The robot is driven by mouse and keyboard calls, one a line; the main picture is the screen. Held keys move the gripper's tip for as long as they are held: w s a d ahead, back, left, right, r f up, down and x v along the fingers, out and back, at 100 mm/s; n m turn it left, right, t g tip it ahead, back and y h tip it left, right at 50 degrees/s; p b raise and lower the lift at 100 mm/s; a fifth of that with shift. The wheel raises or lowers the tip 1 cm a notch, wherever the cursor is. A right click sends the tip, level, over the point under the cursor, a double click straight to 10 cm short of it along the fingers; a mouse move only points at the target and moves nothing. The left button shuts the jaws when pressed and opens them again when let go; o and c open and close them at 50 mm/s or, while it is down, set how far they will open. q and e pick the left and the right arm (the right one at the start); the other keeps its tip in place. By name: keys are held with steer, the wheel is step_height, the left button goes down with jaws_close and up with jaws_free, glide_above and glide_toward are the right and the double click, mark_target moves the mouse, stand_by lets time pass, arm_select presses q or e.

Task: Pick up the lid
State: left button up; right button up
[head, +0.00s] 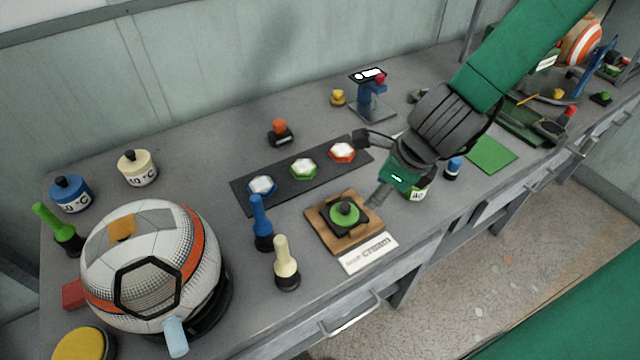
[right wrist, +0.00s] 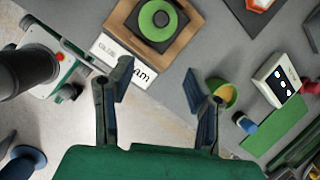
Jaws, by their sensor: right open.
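The lid (head: 344,214) appears to be the green disc with a dark knob. It lies on a black square plate on a wooden base (head: 320,227) near the table's front edge. In the right wrist view the lid (right wrist: 154,16) shows at the top, beyond my fingertips. My right gripper (head: 370,167) is open and empty, above and right of the wooden base. Its two spread fingers (right wrist: 158,78) show in the right wrist view. A green pot (head: 416,192) stands partly hidden under the gripper; in the right wrist view the pot (right wrist: 222,92) looks open with yellow inside. My left gripper is out of view.
A dark strip (head: 240,195) holds three hexagonal pieces behind the base. Blue (head: 261,225) and cream (head: 284,262) upright handles stand to its left. A large white ball (head: 150,260) is at the left. A white label card (head: 367,252) lies in front.

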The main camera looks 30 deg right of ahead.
step_height(320, 180, up, 2)
steer(key=w+m, duration=0.2)
steer(key=b, duration=0.2)
glide_above(345, 205)
steer(key=s, duration=0.1)
steer(key=shift+y, duration=0.3)
step_height(345, 205, down, 7)
steer(key=shift+s+r, duration=0.15)
steer(key=shift+r, duration=0.05)
steer(key=shift+d+f, duration=0.2)
steer(key=shift+f, duration=0.25)
steer(key=x, duration=0.4)
steer(key=shift+d+f, duration=0.3)
steer(key=shift+f, duration=0.1)
steer(key=shift+a+f, duration=0.15)
steer(key=shift+f, duration=0.05)
steer(key=shift+a+r, duration=0.1)
steer(key=shift+a, duration=0.15)
steer(key=c, duration=0.8)
steer(key=shift+d, duration=0.1)
jaws_close()
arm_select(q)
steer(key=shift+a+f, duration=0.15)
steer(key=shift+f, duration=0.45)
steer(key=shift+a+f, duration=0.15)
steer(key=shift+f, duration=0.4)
arm_select(e)
steer(key=shift+d, duration=0.1)
